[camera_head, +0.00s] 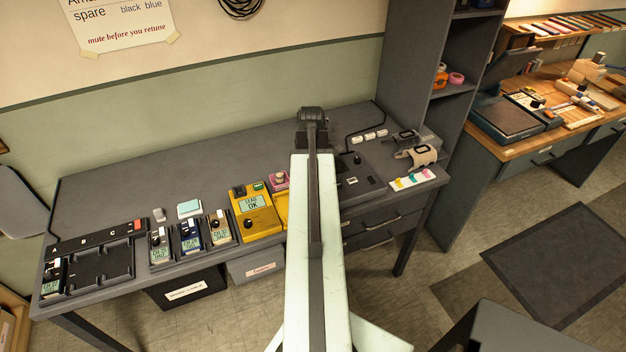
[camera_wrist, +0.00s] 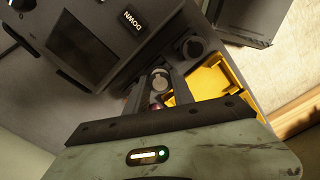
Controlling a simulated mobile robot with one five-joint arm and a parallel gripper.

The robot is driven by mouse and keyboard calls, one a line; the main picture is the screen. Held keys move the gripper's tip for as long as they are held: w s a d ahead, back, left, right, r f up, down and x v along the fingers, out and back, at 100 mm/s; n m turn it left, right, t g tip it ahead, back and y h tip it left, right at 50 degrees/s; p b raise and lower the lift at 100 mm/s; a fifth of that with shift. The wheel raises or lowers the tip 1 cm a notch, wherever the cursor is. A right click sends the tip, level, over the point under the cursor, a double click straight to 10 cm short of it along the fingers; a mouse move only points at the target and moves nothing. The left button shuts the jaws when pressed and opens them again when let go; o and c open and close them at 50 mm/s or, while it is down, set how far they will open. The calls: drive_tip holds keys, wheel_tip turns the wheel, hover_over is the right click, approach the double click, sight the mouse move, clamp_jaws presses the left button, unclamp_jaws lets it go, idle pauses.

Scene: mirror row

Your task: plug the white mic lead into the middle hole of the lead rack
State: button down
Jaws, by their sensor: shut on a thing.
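In the wrist view my gripper (camera_wrist: 161,84) is shut on a small pale, round-ended piece, the white mic lead (camera_wrist: 158,79), of which only a little shows between the dark fingers. A reddish spot shows just below it. In the head view my pale arm covers the middle of the desk and hides the gripper and the lead. I cannot clearly make out the lead rack or its middle hole in either view.
A yellow tester (camera_head: 254,212) reading "LEAD OK" stands left of my arm. Several small packs stand further left, beside a dark dock (camera_head: 102,266). Right of my arm are a dark console (camera_head: 362,180), headsets (camera_head: 421,156) and a shelf unit (camera_head: 425,75). The desk's back left is clear.

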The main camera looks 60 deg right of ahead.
drive_tip(key=shift+f+b, duration=0.55)
drive_tip(key=shift+f, duration=0.05)
drive_tip(key=c, duration=1)
unclamp_jaws()
wheel_tip(320, 180, up, 8)
drive_tip(key=p, duration=0.8)
drive_tip(key=shift+r, duration=0.1)
drive_tip(key=shift+f, duration=0.2)
